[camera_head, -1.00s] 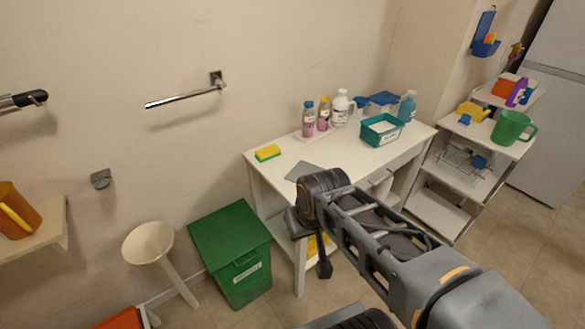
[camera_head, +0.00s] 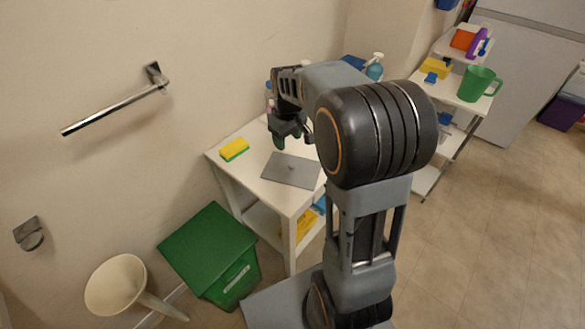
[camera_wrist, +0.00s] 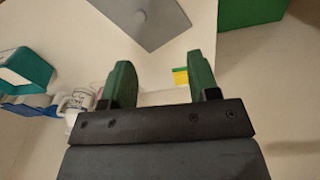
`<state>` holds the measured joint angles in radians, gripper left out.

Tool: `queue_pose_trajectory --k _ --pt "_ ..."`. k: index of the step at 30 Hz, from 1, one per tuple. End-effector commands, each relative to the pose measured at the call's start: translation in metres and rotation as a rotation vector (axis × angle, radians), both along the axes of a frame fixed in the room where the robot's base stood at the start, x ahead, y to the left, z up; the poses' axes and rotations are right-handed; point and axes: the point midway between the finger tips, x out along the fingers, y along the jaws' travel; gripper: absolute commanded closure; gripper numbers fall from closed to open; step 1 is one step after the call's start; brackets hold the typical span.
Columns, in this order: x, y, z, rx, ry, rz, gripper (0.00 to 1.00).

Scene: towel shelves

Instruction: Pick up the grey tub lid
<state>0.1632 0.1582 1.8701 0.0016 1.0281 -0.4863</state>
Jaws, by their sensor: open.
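My gripper (camera_head: 288,138) is above the table, just behind the lid in the head view. Its two green fingers (camera_wrist: 162,82) are spread apart with nothing between them, and they do not touch the lid.
A yellow and green sponge (camera_head: 234,149) lies on the table left of the lid. A teal tub (camera_wrist: 22,66) and bottles stand farther along, mostly hidden by my arm in the head view. A green bin (camera_head: 211,252) stands on the floor by the table's left end.

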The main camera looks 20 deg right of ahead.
Motion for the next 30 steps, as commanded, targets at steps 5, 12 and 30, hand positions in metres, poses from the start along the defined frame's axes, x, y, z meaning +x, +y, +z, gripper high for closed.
queue_pose_trajectory --k 5,12,30 --pt "0.036 -0.026 -0.027 0.003 0.059 0.069 0.45" --pt "0.050 -0.040 -0.058 0.009 0.090 0.108 0.45" --pt "0.051 -0.041 -0.130 0.009 0.086 0.108 0.45"
